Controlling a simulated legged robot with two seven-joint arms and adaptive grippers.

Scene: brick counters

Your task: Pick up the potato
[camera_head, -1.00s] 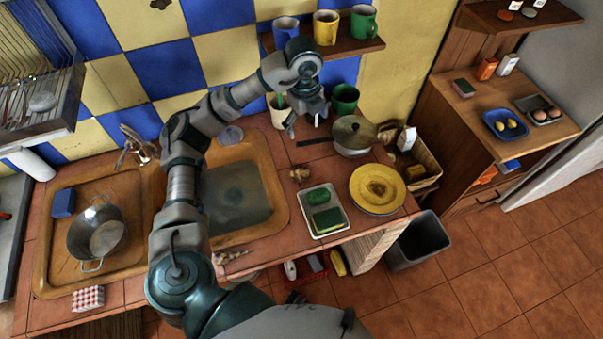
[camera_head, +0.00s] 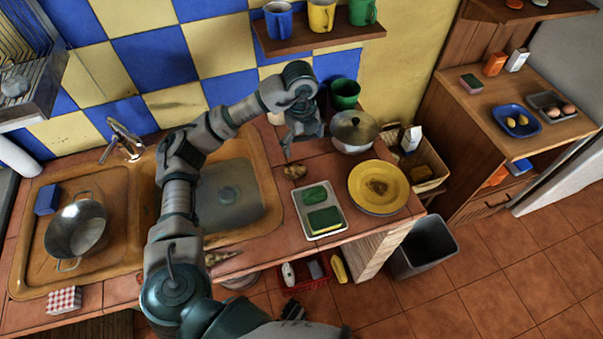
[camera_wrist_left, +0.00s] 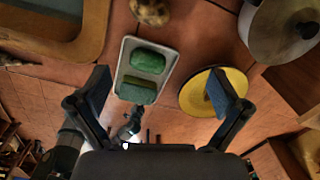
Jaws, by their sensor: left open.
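The potato (camera_head: 295,171) is a small brown lump on the tiled counter, between the sink and the pot. It also shows at the top edge of the left wrist view (camera_wrist_left: 150,11), partly cut off. My left gripper (camera_head: 302,143) is just behind and above the potato, pointing down, its fingers apart. In the left wrist view both fingers (camera_wrist_left: 157,92) are spread wide with nothing between them. The potato lies beyond the fingertips, not between them. My right gripper is not seen.
A white tray (camera_head: 301,211) with a green scrubber and sponge lies in front of the potato. A yellow plate (camera_head: 378,208) is to its right. A lidded pot (camera_head: 353,146) stands behind right, a green cup (camera_head: 344,94) farther back. The sink (camera_head: 268,190) is left.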

